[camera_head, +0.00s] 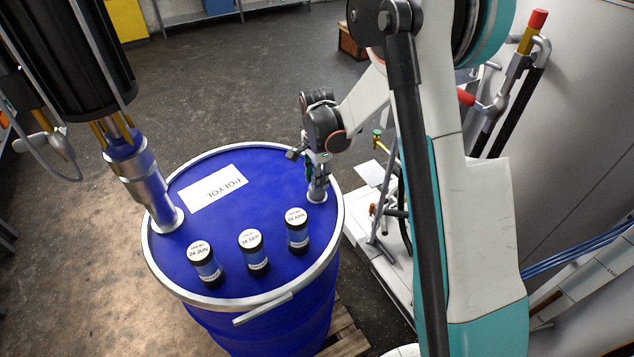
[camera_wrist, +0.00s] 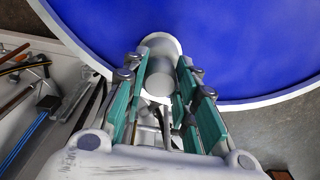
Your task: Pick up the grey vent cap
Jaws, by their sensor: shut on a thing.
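The grey vent cap (camera_wrist: 159,82) is a short pale cylinder between the teal-padded fingers of my gripper (camera_wrist: 161,72) in the wrist view. My gripper (camera_head: 317,168) is shut on it and points down at the right side of the blue drum's lid (camera_head: 262,183). A light grey round fitting (camera_wrist: 160,42) shows just behind the cap, at the drum's rim. In the head view the fitting and cap show as one grey piece (camera_head: 318,193) under the fingers. I cannot tell whether the cap is seated or lifted slightly.
Three dark jars with dated labels, a left (camera_head: 206,265), a middle (camera_head: 253,252) and a right one (camera_head: 297,231), stand on the lid's front. A POLYOL label (camera_head: 213,189) lies behind them. A metal pump tube (camera_head: 148,185) enters the lid at left. Tools (camera_wrist: 40,105) lie beside the drum.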

